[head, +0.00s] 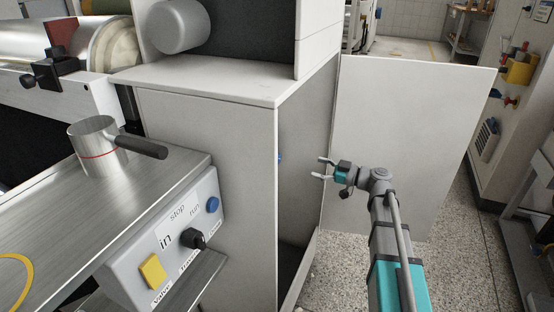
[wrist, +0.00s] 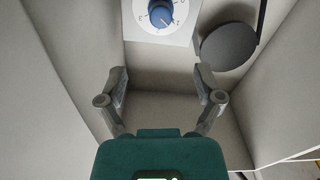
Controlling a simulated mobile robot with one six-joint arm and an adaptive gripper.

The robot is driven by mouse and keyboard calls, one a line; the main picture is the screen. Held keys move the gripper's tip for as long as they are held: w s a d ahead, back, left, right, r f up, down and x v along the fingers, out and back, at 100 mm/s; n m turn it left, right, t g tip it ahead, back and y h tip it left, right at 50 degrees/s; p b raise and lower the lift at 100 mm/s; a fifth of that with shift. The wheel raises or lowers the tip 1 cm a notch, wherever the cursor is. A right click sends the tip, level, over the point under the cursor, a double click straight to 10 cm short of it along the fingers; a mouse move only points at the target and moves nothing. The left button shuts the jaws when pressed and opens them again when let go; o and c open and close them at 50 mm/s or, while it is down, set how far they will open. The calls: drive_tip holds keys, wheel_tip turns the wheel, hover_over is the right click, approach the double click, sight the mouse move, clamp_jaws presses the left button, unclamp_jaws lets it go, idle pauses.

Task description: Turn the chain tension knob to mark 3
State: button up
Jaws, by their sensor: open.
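The chain tension knob (wrist: 160,15) is blue and round, at the top of the wrist view. It sits on a white dial plate (wrist: 181,37) with small marks around it, too small to read surely. A pale line on the knob seems to point to the lower right. In the head view only a small blue spot (head: 280,157) shows at the cabinet's edge; I cannot tell if it is the knob. My gripper (wrist: 161,82) is open and empty, with its fingers apart and short of the knob. In the head view my gripper (head: 320,168) points left toward the cabinet opening.
Cabinet walls stand close on both sides in the wrist view. A dark round part (wrist: 229,46) is right of the dial. In the head view an open door panel (head: 410,120) stands behind my arm. A control box (head: 165,250) with switches is at left. Speckled floor lies at right.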

sight(280, 158)
drive_tip(key=shift+a, duration=0.15)
drive_tip(key=shift+x, duration=6.75)
drive_tip(key=shift+f, duration=0.1)
drive_tip(key=c, duration=1)
drive_tip(key=shift+w+a, duration=0.1)
drive_tip(key=shift+c, duration=0.8)
